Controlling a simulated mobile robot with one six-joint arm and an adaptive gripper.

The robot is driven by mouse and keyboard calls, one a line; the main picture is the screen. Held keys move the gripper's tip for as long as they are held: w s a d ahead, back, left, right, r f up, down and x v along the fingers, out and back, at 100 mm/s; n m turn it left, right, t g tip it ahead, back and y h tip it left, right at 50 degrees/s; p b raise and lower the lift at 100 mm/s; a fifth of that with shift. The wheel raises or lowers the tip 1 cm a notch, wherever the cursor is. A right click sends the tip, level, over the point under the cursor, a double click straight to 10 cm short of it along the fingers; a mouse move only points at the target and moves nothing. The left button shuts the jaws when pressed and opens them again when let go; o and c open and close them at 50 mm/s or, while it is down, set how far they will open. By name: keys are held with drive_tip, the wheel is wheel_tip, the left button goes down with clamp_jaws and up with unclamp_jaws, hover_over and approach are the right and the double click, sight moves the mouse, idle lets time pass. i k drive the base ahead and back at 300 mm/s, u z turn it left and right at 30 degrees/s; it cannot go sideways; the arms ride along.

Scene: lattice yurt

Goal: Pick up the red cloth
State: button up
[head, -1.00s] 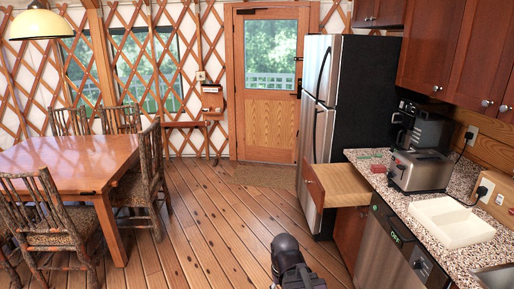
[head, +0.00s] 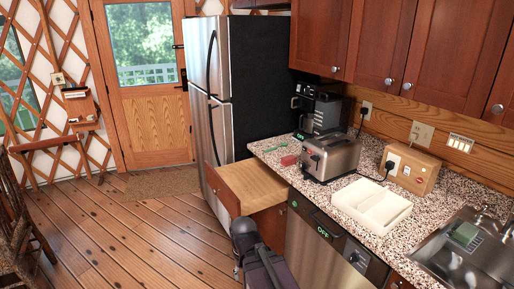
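A small red item (head: 289,160) lies on the speckled counter (head: 325,189), left of the toaster and near the open drawer. It is the only loose red thing on the counter that I make out, and it is too small to tell whether it is cloth. A thin green item (head: 275,148) lies just behind it. Part of my dark arm shows at the bottom middle, in front of the drawer and below the counter. My gripper's fingers do not show.
An open wooden drawer (head: 257,184) juts out under the counter's left end. A toaster (head: 331,157), a coffee maker (head: 322,108), a white divided tray (head: 371,206) and a sink (head: 470,254) are along the counter.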

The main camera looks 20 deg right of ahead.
sight(289, 160)
drive_tip(key=z, duration=0.45)
drive_tip(key=i, duration=0.85)
drive_tip(key=z, duration=0.35)
